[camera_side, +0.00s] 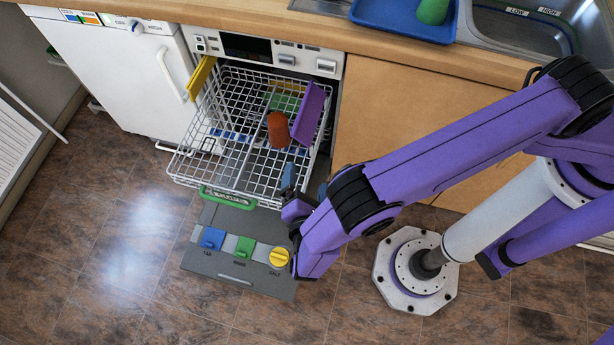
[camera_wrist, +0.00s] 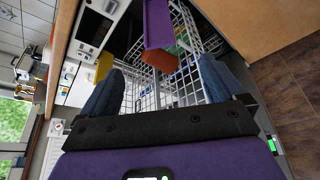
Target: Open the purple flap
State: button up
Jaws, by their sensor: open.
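The purple flap (camera_side: 309,112) stands up, tilted, along the right side of the white wire dishwasher rack (camera_side: 181,178). In the wrist view the purple flap (camera_wrist: 158,24) is at the top, ahead of my gripper (camera_wrist: 165,88). My gripper (camera_side: 288,186) is open, near the rack's front right corner, below the flap in the side view and apart from it. Its two blue fingers are spread, with nothing seen held between them. A reddish-brown cup-like object (camera_side: 278,130) is in the rack just left of the flap, and it also shows in the wrist view (camera_wrist: 160,60).
A yellow flap (camera_side: 200,77) stands at the rack's left side. The lowered dishwasher door (camera_side: 238,262) carries blue, green and yellow controls. A wooden cabinet (camera_side: 410,120) stands right of the rack. A blue tray (camera_side: 400,18) with a green object lies on the counter. Floor at left is clear.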

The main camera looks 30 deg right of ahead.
aim_at(306, 130)
jog(key=s+d+f+m+g+y, duration=0.1)
jog(key=d+f+m+g, duration=0.2)
jog(key=d+m+g, duration=0.25)
jog(key=d+f+m+g+y, duration=0.1)
jog(key=d+f+m+g, duration=0.25)
jog(key=d+g, duration=0.25)
jog(key=w+d+r+m+t+y, duration=0.25)
jog(key=w+r+m+y, duration=0.35)
jog(key=m, duration=0.5)
jog(key=w+d+r+m+t+y, duration=0.25)
jog(key=w+r+m+y, duration=0.2)
jog(key=r+m, duration=0.5)
jog(key=shift+m+g, duration=0.25)
jog(key=shift+m, duration=0.3)
jog(key=x, duration=0.6)
jog(key=s+x, duration=0.1)
jog(key=x, duration=1)
jog(key=shift+a+f, duration=0.1)
jog(key=shift+f, duration=0.6)
jog(key=c, duration=1)
